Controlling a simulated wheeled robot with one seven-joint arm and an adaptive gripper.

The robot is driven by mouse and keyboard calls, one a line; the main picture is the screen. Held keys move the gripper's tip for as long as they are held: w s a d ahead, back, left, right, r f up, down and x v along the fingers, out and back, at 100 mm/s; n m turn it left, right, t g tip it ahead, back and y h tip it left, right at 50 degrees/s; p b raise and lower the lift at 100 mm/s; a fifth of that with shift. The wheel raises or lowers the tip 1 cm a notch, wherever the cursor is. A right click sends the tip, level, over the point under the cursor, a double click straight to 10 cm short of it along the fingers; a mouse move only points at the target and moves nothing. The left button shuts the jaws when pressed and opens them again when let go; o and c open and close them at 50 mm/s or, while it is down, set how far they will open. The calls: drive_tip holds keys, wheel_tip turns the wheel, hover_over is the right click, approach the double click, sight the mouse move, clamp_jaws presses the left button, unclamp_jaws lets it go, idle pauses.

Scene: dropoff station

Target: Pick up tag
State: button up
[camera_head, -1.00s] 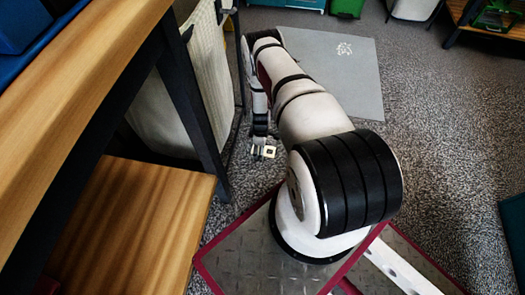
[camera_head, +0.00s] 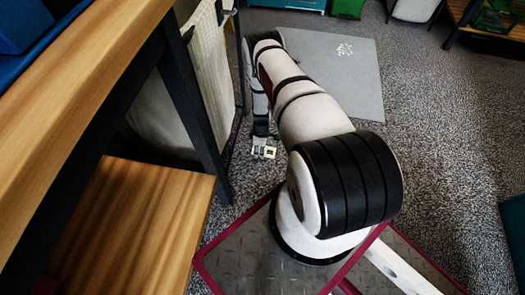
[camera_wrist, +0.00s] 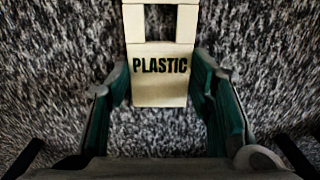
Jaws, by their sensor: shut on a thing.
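The tag (camera_wrist: 160,90) is a cream, flat piece with the black word "PLASTIC" and a square opening toward its far end. In the wrist view it lies between the two green-padded fingers of my gripper (camera_wrist: 160,98), which are shut on its sides. In the head view the tag (camera_head: 269,153) shows small at the tip of my gripper (camera_head: 262,147), over the speckled carpet. The carpet shows behind the tag in the wrist view; its height above the floor is hard to tell.
A wooden table with dark legs (camera_head: 190,90) and a low wooden shelf (camera_head: 135,230) stand at the left. A cream fabric bin (camera_head: 190,95) is behind the leg. A grey mat (camera_head: 345,65) lies on the carpet beyond my arm. Carpet at the right is open.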

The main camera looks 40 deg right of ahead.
drive_tip(key=shift+s, duration=0.1)
drive_tip(key=shift+r, duration=0.35)
wheel_tip(320, 180, up, 3)
drive_tip(key=shift+r+p, duration=0.1)
drive_tip(key=shift+p, duration=1.1)
drive_tip(key=shift+s+a+r+p, duration=0.2)
drive_tip(key=shift+s+p, duration=0.15)
drive_tip(key=shift+s, duration=0.15)
drive_tip(key=s+a+p, duration=0.1)
drive_tip(key=s, duration=0.3)
drive_tip(key=s+a+p, duration=0.1)
drive_tip(key=s+p, duration=0.1)
drive_tip(key=s, duration=0.3)
drive_tip(key=s+a+r+p, duration=0.1)
drive_tip(key=s+a+p, duration=0.1)
drive_tip(key=s, duration=0.3)
drive_tip(key=shift+s, duration=0.1)
